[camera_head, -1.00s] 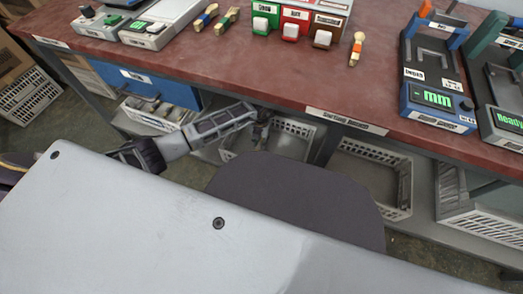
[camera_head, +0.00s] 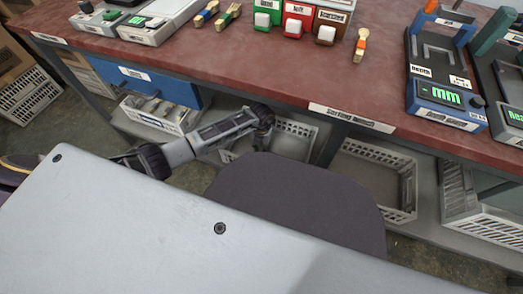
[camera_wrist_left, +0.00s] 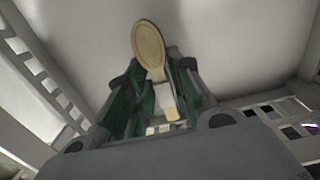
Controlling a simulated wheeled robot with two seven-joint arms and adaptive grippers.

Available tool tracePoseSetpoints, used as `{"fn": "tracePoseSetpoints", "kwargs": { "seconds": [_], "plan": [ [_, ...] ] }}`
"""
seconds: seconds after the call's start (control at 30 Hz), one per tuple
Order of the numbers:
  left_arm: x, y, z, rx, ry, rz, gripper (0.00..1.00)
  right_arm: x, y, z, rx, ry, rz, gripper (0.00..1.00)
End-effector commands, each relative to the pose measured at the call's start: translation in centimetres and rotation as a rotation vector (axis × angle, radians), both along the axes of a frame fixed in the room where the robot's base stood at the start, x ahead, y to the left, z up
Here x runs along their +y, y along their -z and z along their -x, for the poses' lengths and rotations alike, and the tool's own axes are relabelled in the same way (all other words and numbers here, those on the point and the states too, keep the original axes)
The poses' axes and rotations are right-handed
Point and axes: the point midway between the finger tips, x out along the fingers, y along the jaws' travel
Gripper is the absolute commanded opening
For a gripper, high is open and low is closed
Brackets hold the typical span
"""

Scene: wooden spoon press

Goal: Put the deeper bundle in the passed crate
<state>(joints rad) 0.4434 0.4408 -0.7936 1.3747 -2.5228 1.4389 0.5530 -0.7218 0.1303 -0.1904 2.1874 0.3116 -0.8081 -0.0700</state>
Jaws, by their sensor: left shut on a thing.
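My left gripper (camera_head: 264,138) hangs under the bench edge at a grey slotted crate (camera_head: 296,128); its jaws are hard to make out there. In the left wrist view, the left gripper (camera_wrist_left: 153,82) is shut on a wooden spoon bundle (camera_wrist_left: 149,46). The spoon's oval bowl points away, and a pale band shows between the fingers. The bundle is over the pale floor of a crate (camera_wrist_left: 285,108), with slotted walls on both sides. Whether it touches the floor I cannot tell. Which crate is the passed one cannot be read. My right gripper is out of view.
Another grey crate (camera_head: 378,151) stands on the lower shelf, with one more (camera_head: 495,224) farther right. A bin with several items (camera_head: 158,118) stands at left. The red bench top (camera_head: 300,75) overhangs them, carrying loose spoons (camera_head: 360,45), coloured button boxes (camera_head: 295,15) and a gauge (camera_head: 447,105).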

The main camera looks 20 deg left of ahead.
Motion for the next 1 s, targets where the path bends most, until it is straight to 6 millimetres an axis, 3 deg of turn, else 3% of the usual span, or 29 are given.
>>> {"fn": "tracePoseSetpoints", "kwargs": {
  "seconds": [0.23,0.77,0.8,0.93,1.0],
  "plan": [
    [0.0,2.1,0.0,0.001,0.0,0.0,0.04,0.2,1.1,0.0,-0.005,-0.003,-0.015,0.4],
    [0.0,2.5,0.0,0.0,0.0,-0.001,0.04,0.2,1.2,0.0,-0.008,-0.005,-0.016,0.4],
    [0.0,2.5,0.0,0.0,0.0,0.0,0.27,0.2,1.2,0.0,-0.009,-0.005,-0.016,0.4],
    [0.0,2.5,0.0,0.0,0.0,0.0,0.44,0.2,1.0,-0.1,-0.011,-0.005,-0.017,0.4],
    [0.0,2.5,0.0,0.0,0.0,0.0,0.44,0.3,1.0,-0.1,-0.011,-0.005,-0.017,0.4]
  ]
}}
